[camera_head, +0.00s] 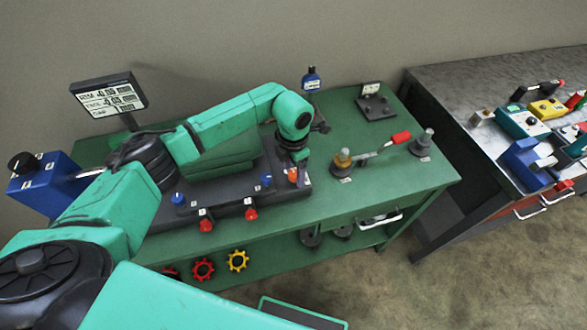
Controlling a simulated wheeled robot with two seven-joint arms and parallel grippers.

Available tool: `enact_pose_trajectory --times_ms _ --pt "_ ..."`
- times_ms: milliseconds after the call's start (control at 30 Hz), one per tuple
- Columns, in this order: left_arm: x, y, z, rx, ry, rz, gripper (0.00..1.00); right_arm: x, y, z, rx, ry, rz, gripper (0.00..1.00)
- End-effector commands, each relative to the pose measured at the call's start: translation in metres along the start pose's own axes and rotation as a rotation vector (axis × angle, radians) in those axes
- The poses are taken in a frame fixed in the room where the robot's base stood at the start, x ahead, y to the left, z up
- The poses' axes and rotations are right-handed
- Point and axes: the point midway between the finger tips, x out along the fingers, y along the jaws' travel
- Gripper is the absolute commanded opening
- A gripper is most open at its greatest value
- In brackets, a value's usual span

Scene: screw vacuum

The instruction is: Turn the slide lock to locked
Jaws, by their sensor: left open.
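A machine with a dark base (228,212) and a green housing (225,170) stands on the green workbench. Along its front are red knobs (251,213) and blue knobs (178,199). A small orange part (292,175) sits at its right end. I cannot tell for sure which part is the slide lock, nor its position. My left gripper (299,163) points down over the right end of the base, close beside the orange part. It is open; whether it touches anything is unclear. My left arm hides much of the machine's back and left. My right gripper is out of view.
A display (108,98) stands behind left, and a blue box (50,186) at the left. A brass-topped post (342,160) and red-handled lever (399,138) are on the bench's right. A second metal table (480,85) with coloured tools is farther right.

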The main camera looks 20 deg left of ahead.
Motion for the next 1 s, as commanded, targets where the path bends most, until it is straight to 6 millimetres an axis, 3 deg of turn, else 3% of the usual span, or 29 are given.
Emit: enact_pose_trajectory --times_ms 33,67,233,667,1000 --pt "0.0 0.0 0.0 0.0 0.0 0.0 0.73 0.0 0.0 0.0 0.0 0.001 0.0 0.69" --pt "0.0 0.0 0.0 0.0 0.0 0.0 0.66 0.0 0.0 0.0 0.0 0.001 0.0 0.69" --pt "0.0 0.0 0.0 -0.001 0.0 0.0 0.01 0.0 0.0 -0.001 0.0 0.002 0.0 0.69" --pt "0.002 0.001 0.0 0.058 0.0 0.001 0.0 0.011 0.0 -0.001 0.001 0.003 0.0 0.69" --pt "0.005 0.002 0.001 0.292 -0.002 0.004 0.0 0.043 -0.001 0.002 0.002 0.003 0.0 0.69"
